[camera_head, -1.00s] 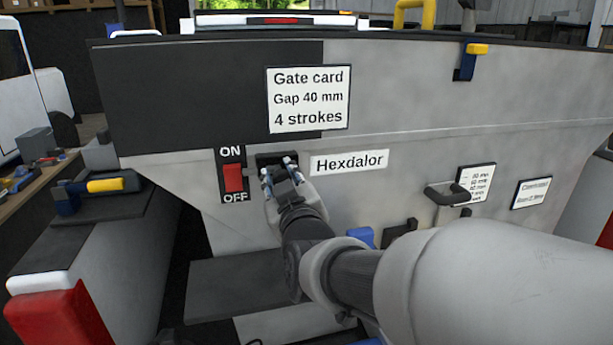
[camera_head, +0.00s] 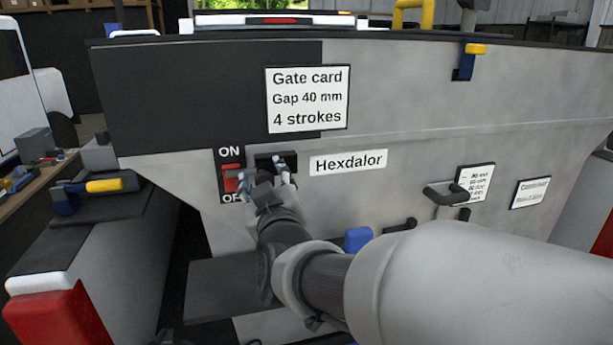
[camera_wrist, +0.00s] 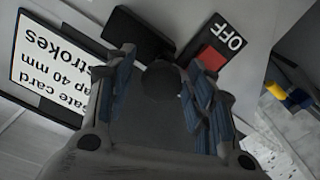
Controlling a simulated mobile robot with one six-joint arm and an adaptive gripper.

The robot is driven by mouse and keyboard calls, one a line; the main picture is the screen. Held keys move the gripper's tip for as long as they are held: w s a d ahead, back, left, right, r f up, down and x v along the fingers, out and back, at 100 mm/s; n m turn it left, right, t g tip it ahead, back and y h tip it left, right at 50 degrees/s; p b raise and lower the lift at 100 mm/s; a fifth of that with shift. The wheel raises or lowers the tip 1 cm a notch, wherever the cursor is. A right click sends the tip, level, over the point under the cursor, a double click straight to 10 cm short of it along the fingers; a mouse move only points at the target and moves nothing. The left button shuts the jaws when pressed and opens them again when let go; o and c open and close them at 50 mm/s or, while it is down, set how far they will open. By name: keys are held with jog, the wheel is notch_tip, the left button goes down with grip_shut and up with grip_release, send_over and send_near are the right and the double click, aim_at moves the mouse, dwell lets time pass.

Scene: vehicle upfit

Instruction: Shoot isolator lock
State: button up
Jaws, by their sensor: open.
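A black panel (camera_head: 230,152) marked ON at the top and OFF at the bottom is on the grey gate face. It carries a red switch (camera_head: 229,172), partly covered by my gripper. The switch also shows in the wrist view (camera_wrist: 209,58), by my right finger. A black block (camera_head: 289,158), perhaps the isolator lock, is just right of the panel; it shows in the wrist view (camera_wrist: 140,38) beyond the left finger. My gripper (camera_head: 265,180) is open in front of the switch and block. A dark rounded shape (camera_wrist: 160,76) lies between the fingers; I cannot tell what it is. Contact is unclear.
A white gate card (camera_head: 307,98) reads "Gap 40 mm, 4 strokes". A Hexdalor label (camera_head: 348,161) is right of the block. A black handle (camera_head: 452,195) sticks out further right. A yellow-handled blue tool (camera_head: 103,185) lies on the left ledge.

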jog(key=v, duration=0.7)
jog(key=shift+b, duration=0.35)
dwell(0.5)
jog(key=s+d+f+m+g+h+b, duration=0.1)
jog(key=s+d+f+g+b, duration=0.3)
jog(key=f, duration=0.7)
jog(key=s+d+f+m+g+h+b, duration=0.2)
jog(key=s+d+f+m+g+b, duration=0.2)
jog(key=s+d+f+b, duration=0.4)
jog(key=s+d+f+m+g+h+b, duration=0.2)
jog(key=s+d+f+g+b, duration=0.2)
jog(key=s+d+f, duration=0.5)
jog(key=s+f+b, duration=0.2)
jog(key=s+f, duration=0.2)
jog(key=f, duration=0.2)
jog(key=shift+f+m+g, duration=0.3)
jog(key=shift+f+m, duration=0.1)
jog(key=shift+s+d, duration=0.15)
jog(key=shift+d, duration=0.05)
jog(key=shift+c, duration=0.2)
